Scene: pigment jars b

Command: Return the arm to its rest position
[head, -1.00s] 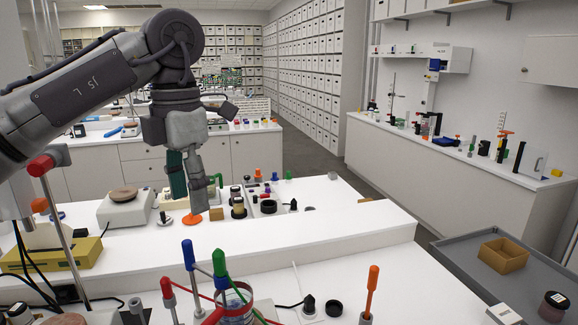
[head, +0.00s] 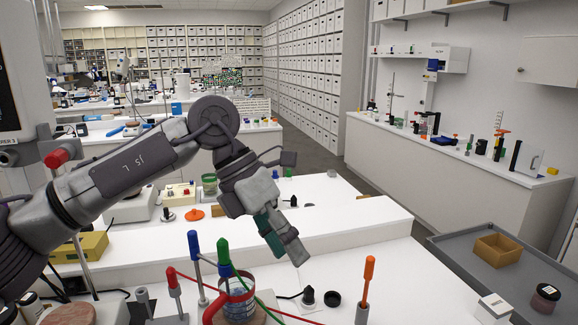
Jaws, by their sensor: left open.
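My left arm comes in from the left and bends down at the wrist over the white bench. My left gripper (head: 287,250) points down and to the right, above the front part of the bench. It is open, and I see nothing held in it. One finger has a dark green face. The gripper is behind and a little right of a glass jar (head: 240,299) with a blue-handled tool and a green-handled tool (head: 223,252) near it; it appears apart from them. My right gripper is not in view.
An orange-handled tool (head: 367,285) stands upright at the front. A black jar (head: 308,296) and a black ring lid (head: 333,299) are on the bench nearby. A grey tray (head: 462,252) at right holds a cardboard box (head: 498,249) and a dark jar (head: 545,298). The bench right of the gripper is mostly clear.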

